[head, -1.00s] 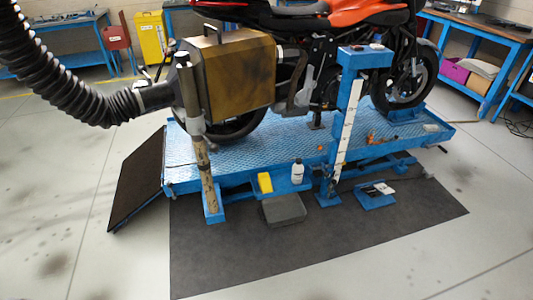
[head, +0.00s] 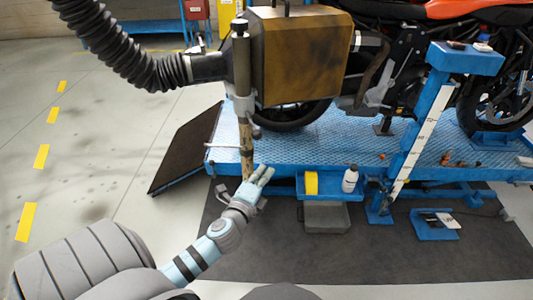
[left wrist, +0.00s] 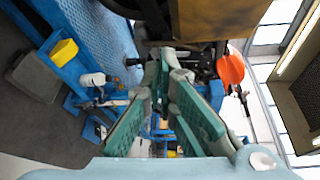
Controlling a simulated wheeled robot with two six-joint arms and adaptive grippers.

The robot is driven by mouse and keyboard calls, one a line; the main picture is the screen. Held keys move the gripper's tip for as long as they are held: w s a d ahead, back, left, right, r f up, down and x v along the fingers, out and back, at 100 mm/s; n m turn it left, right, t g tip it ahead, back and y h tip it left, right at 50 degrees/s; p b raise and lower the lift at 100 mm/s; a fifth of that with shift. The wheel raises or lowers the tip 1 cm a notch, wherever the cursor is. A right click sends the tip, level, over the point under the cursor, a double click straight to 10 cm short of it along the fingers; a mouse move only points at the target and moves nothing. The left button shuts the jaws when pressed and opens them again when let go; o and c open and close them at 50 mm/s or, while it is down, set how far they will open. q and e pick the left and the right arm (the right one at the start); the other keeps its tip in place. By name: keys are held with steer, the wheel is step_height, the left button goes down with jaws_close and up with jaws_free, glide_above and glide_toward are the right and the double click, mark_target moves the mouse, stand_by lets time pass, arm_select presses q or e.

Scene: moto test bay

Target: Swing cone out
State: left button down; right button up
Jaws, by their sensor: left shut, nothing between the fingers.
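A dark, grey-black cone-shaped nozzle (head: 208,68) ends the ribbed black hose (head: 125,45) in the head view. It meets the left side of a brass-brown box (head: 300,55) beside the motorcycle's rear. A worn upright post (head: 243,100) stands at this joint, with a thin rod (head: 222,147) sticking out to the left lower down. My left gripper (head: 266,174) is shut and empty, just right of the post's lower part and well below the nozzle. In the left wrist view its green-padded fingers (left wrist: 165,72) point toward the bike, under the brown box (left wrist: 215,18). My right gripper is not in view.
The blue lift platform (head: 330,145) carries the motorcycle (head: 440,50). A black ramp (head: 187,150) slopes down at its left end. A white bottle (head: 350,180) and yellow block (head: 311,183) stand on a blue ledge. The floor to the left is open.

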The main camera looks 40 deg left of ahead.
arm_select(q)
steer(key=w+a+r, duration=0.1)
steer(key=w+a, duration=0.4)
steer(key=w, duration=0.3)
steer(key=shift+w+a+r+m+b, duration=0.25)
steer(key=shift+a+r+m+b, duration=0.05)
steer(key=shift+a+r, duration=0.1)
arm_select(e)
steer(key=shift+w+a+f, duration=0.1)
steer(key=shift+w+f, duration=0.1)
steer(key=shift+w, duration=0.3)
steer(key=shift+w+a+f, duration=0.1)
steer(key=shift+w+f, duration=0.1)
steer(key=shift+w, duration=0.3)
arm_select(q)
steer(key=shift+t, duration=0.3)
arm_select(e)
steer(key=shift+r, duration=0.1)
